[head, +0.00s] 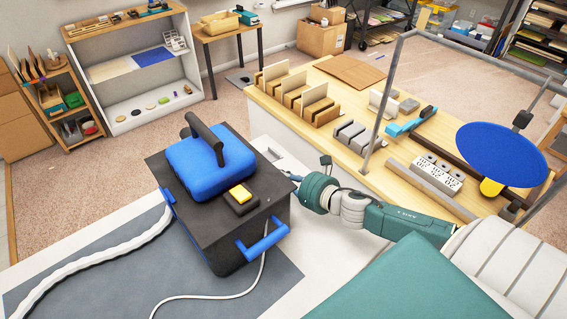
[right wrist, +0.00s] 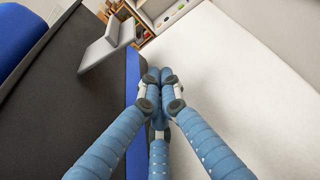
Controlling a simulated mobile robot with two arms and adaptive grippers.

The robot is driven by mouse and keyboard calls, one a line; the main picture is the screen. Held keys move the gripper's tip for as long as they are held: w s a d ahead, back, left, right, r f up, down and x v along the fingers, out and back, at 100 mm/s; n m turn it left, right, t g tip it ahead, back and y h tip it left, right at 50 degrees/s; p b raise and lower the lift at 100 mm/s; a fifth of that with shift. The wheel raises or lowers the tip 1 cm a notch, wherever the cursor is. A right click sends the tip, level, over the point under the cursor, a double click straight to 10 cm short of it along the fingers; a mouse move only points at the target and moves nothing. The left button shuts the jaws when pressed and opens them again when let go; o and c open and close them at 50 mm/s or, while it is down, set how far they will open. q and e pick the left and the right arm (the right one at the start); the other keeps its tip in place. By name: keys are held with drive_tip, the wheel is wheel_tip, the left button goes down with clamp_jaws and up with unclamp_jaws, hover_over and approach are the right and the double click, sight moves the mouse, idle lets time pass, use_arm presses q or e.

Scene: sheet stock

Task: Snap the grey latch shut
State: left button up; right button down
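The grey latch (right wrist: 104,48) shows in the right wrist view as an angled plate standing out from the dark face of the machine (right wrist: 45,95), so it looks open. In the head view the machine is a black box with a blue top (head: 208,165) and a blue side handle (head: 263,240); I cannot clearly make out the latch there. My right gripper (right wrist: 160,76) has its blue fingertips together, with nothing seen between them. It is beside a blue strip (right wrist: 134,95), to the right of the latch and apart from it. In the head view the box partly hides this gripper. My left gripper is not in view.
The machine stands on a grey mat (head: 120,265) on a white table, with a white hose (head: 100,255) at its left. A yellow piece (head: 240,192) sits on top. A wooden bench (head: 400,150) with blocks and sockets lies to the right, beyond my right arm.

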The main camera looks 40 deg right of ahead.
sight(269, 155)
drive_tip(key=r, duration=0.1)
drive_tip(key=r+p, duration=0.2)
drive_tip(key=r, duration=0.1)
drive_tip(key=shift+d, duration=0.35)
drive_tip(key=shift+w, duration=0.1)
